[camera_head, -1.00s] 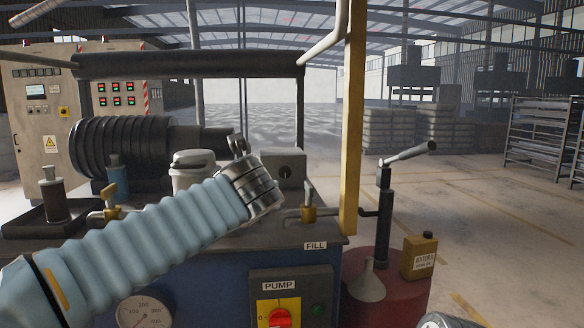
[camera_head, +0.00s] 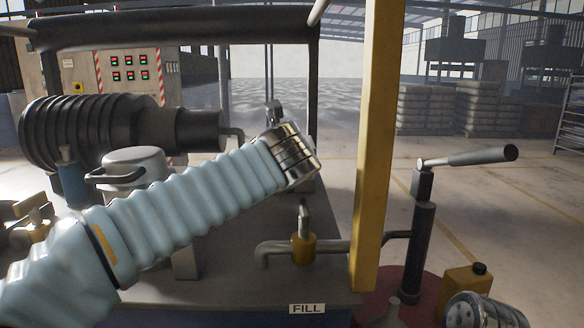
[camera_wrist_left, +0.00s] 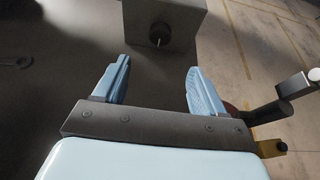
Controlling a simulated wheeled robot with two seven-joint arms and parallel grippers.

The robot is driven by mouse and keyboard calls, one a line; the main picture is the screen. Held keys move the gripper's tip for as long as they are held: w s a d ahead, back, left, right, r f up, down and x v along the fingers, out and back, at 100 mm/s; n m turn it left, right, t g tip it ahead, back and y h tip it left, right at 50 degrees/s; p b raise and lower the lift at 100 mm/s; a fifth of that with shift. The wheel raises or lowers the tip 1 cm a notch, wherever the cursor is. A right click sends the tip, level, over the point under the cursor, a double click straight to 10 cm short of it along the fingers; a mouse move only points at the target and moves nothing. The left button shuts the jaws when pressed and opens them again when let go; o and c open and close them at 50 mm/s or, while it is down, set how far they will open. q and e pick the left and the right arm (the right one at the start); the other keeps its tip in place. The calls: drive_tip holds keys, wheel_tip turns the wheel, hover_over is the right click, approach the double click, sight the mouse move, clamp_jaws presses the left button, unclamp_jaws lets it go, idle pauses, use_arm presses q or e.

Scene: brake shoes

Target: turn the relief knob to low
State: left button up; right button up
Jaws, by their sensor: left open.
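The relief knob (camera_wrist_left: 159,33) is a small dark round knob with a thin pale mark, on the face of a grey box (camera_wrist_left: 185,14) at the top of the left wrist view. No label can be read by it. In the head view the box (camera_head: 308,183) is mostly hidden behind my left wrist, and the knob is hidden. My left gripper (camera_wrist_left: 158,66) is open and empty, its two blue fingers apart and pointing toward the box, short of the knob. In the head view its fingers are hidden behind the metal wrist.
A brass valve (camera_head: 303,247) on a pipe stands right of my left forearm, behind the FILL label (camera_head: 307,309). A yellow post (camera_head: 375,150) and a pump lever (camera_head: 468,157) stand further right. A spanner (camera_wrist_left: 15,61) lies at left.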

use_arm(q)
drive_tip(key=p+x, duration=0.1)
drive_tip(key=x, duration=1.3)
drive_tip(key=shift+s+p, duration=0.1)
drive_tip(key=shift+p, duration=0.3)
drive_tip(key=shift+c, duration=0.5)
drive_tip(key=c, duration=0.9)
drive_tip(key=shift+c, duration=0.2)
